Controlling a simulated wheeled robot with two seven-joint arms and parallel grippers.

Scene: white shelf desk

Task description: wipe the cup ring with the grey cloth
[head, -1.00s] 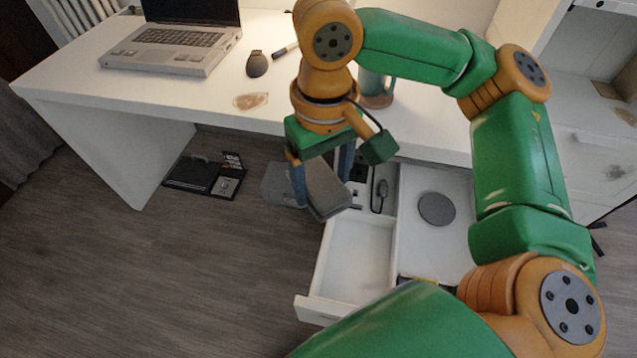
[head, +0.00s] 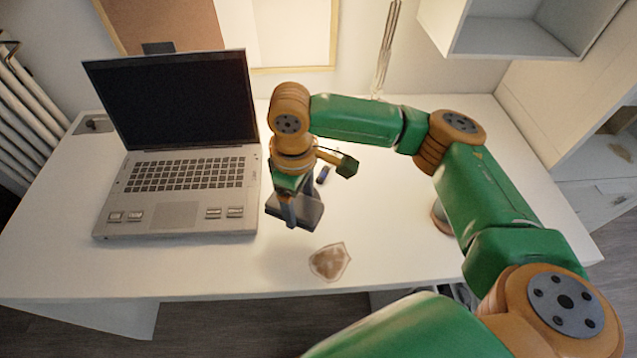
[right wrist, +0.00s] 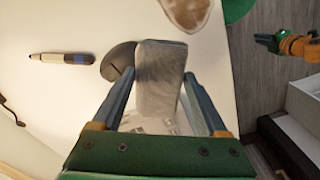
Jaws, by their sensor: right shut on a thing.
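The cup ring is a brown stain (head: 329,262) on the white desk near its front edge; it also shows at the top of the right wrist view (right wrist: 188,10). My right gripper (head: 291,210) is shut on the grey cloth (head: 309,209), a folded pad. The cloth sticks out between the fingers in the right wrist view (right wrist: 160,70). The gripper holds it above the desk, behind and left of the stain; the cloth is apart from the stain. What seems my left gripper (right wrist: 268,41) is small at the right wrist view's upper right; its jaws are unclear.
An open laptop (head: 185,190) stands left of my right gripper. A dark rounded object (right wrist: 118,60) and a marker (right wrist: 62,58) lie beside the cloth in the right wrist view. A cup (head: 440,217) is mostly hidden behind my right arm. Bare desk surrounds the stain.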

